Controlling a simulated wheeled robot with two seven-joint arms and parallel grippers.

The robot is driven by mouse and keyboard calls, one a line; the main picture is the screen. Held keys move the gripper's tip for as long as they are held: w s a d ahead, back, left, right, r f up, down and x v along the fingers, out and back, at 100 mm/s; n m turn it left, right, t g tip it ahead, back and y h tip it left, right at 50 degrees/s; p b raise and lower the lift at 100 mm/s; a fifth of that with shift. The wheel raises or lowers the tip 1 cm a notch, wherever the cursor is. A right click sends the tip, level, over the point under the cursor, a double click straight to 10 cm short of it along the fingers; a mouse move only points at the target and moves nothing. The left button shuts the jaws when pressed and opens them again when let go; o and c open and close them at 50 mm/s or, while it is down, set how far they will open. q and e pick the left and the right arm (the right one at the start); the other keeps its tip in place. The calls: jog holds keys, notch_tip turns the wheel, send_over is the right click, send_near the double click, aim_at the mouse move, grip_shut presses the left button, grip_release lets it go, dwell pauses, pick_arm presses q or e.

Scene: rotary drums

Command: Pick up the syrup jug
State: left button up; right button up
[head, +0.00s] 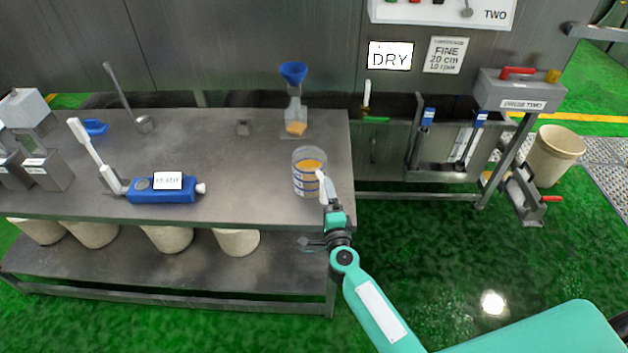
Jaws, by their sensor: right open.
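The syrup jug (308,161) looks like the clear, blue-marked container of amber contents standing upright near the right front corner of the steel table (235,170). My right gripper (324,187) reaches in from the lower right and is open. Its pale fingers overlap the jug's front right side in the picture. I cannot tell whether they touch it or go around a handle. My left gripper is not in view.
A flask with a blue funnel (293,74) stands behind the jug. A blue device (160,196) with a white lever lies left. Several pale buckets (167,238) sit on the lower shelf. A sink unit (445,172) is to the right. Green floor is clear at front right.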

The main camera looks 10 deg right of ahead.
aim_at(325, 194)
jog(key=shift+w+d, duration=0.1)
jog(key=shift+w, duration=2.55)
jog(key=c, duration=0.9)
jog(key=shift+r, duration=0.1)
